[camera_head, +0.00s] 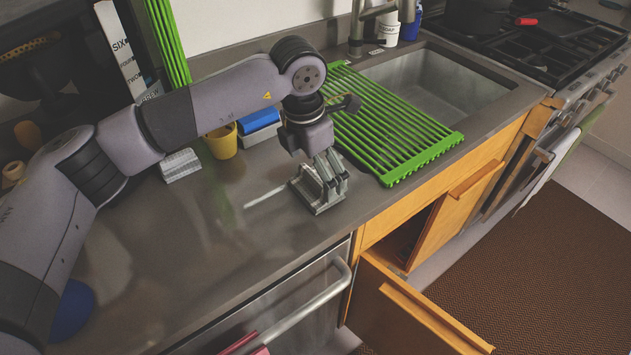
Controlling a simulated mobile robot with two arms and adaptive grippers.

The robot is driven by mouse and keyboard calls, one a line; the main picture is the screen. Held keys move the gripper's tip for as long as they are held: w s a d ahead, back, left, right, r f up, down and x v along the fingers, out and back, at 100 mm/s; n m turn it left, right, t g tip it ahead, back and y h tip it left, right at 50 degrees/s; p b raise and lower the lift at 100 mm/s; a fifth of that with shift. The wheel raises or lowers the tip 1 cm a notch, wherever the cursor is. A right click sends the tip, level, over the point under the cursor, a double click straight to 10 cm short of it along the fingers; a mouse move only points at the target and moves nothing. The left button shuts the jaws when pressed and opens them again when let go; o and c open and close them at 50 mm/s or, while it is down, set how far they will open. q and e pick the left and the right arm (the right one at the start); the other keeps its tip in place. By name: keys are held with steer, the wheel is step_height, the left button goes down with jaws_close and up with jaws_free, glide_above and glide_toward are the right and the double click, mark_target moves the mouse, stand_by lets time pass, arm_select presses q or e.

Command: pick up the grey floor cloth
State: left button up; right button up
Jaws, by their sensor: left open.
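I cannot pick out the grey floor cloth for certain. A small, pale grey folded item (181,165) lies on the counter left of the yellow cup, and I cannot tell whether it is cloth. My left gripper (320,193) points down over the grey counter (245,225), close to its surface, between the yellow cup and the counter's front edge. It is open, and I see nothing held in it. The pale item is to the left of this gripper and apart from it. My right gripper is out of view.
A green slatted rack (395,125) lies partly over the sink (440,85), right of the gripper. The yellow cup (222,141) and a blue-topped sponge item (259,122) stand behind it. A cabinet door (405,315) hangs open below. The counter's front middle is clear.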

arm_select(q)
steer(key=shift+w+d+f, duration=0.1)
steer(key=shift+d+f, duration=0.05)
steer(key=shift+f, duration=1.2)
steer(key=shift+c, duration=0.4)
steer(key=c, duration=1)
